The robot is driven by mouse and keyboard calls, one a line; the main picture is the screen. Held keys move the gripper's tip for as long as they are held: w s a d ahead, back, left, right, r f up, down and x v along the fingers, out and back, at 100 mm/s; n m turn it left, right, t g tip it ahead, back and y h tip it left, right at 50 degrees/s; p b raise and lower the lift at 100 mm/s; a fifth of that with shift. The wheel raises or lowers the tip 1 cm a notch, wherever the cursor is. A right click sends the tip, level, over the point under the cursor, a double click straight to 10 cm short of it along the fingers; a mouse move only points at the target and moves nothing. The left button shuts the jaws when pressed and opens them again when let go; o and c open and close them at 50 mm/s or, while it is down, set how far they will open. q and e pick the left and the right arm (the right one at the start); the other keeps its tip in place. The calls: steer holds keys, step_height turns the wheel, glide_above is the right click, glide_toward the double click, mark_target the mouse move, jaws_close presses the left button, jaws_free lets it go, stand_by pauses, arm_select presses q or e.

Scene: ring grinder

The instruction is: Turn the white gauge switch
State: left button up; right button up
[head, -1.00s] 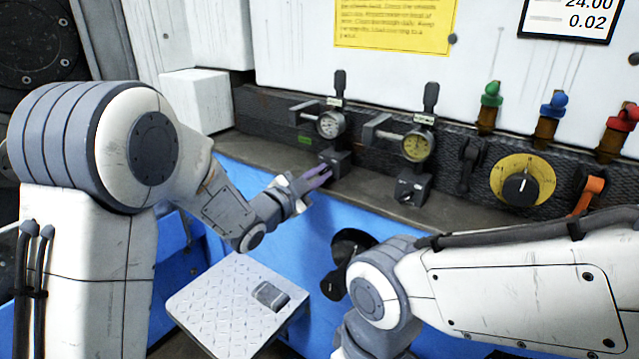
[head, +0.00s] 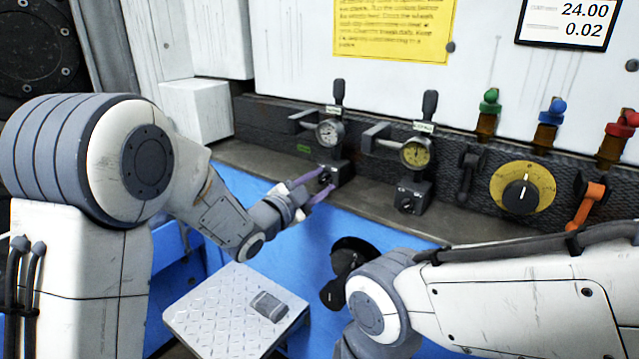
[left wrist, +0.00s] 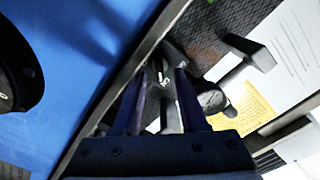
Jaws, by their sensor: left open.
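The white-faced gauge (head: 329,132) stands on the dark ledge, left of a yellow-faced gauge (head: 415,153). Its switch (head: 326,177) is a small knob on a dark block below the dial. My left gripper (head: 323,184) is open in front of that block, its purple fingers on either side of the knob. In the left wrist view, the block with its switch (left wrist: 161,80) shows between the two fingers of the left gripper (left wrist: 164,75). Whether the fingers touch the knob is unclear. My right arm enters from the right; its gripper is out of view.
The yellow gauge's switch block (head: 410,197) is close on the right. Farther right are a yellow dial (head: 522,188) and an orange lever (head: 590,204). A black handle (head: 347,262) sticks out from the blue front (head: 290,240), below the ledge. A metal step (head: 225,310) is below.

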arm_select(q)
steer(key=shift+a, duration=0.1)
steer(key=v, duration=1)
steer(key=shift+s, duration=0.2)
steer(key=shift+f, duration=0.1)
